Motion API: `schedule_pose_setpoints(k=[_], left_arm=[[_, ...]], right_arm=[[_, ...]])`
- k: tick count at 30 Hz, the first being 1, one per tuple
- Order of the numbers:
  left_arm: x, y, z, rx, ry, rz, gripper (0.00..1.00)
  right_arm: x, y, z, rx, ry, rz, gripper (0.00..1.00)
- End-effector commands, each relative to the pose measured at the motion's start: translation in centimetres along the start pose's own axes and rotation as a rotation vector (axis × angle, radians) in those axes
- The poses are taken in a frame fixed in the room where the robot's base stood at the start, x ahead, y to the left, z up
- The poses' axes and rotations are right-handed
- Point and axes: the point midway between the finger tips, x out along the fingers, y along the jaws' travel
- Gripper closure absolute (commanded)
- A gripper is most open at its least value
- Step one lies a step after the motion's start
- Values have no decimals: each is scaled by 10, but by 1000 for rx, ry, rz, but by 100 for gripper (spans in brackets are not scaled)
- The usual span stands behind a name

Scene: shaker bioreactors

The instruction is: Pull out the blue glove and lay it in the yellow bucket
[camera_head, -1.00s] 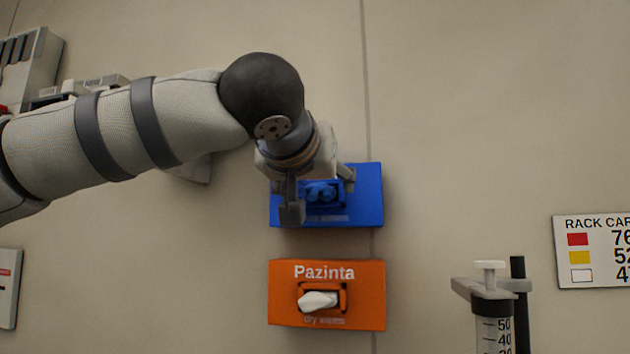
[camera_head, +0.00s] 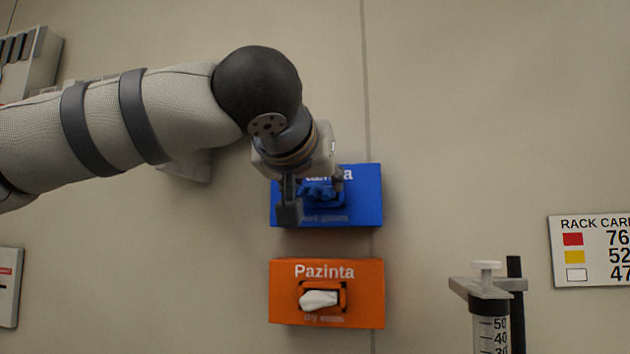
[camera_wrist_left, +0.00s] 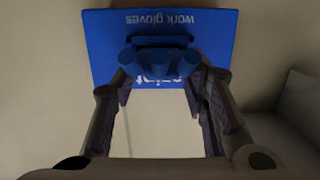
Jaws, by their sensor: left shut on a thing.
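The blue glove (camera_head: 318,190) pokes out of the slot of a blue box (camera_head: 362,205) on the wall. In the left wrist view the glove (camera_wrist_left: 158,62) shows as several rounded blue fingers in front of the box (camera_wrist_left: 105,55), which reads "work gloves". My left gripper (camera_head: 314,194) is at the slot with one finger on each side of the glove and is shut on it. In the left wrist view the gripper (camera_wrist_left: 160,84) frames the glove's lower part. Part of the glove is hidden inside the box. No yellow bucket shows, and my right gripper is not in view.
An orange box (camera_head: 365,295) with a white wipe (camera_head: 318,300) sticking out is right below the blue box. A syringe in a holder (camera_head: 490,290) stands at lower right. A rack card sign (camera_head: 595,250) is on the right wall. The wall between is bare.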

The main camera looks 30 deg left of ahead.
Motion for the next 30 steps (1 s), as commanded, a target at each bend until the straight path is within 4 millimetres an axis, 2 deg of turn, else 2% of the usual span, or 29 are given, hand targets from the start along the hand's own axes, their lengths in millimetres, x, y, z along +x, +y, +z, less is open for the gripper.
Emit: schedule_pose_setpoints(k=[21, 30], left_arm=[[-21, 0, 4, 0, 0, 0, 73], [-22, 0, 4, 0, -1, 0, 73]], right_arm=[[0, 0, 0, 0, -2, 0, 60], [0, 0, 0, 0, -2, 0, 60]])
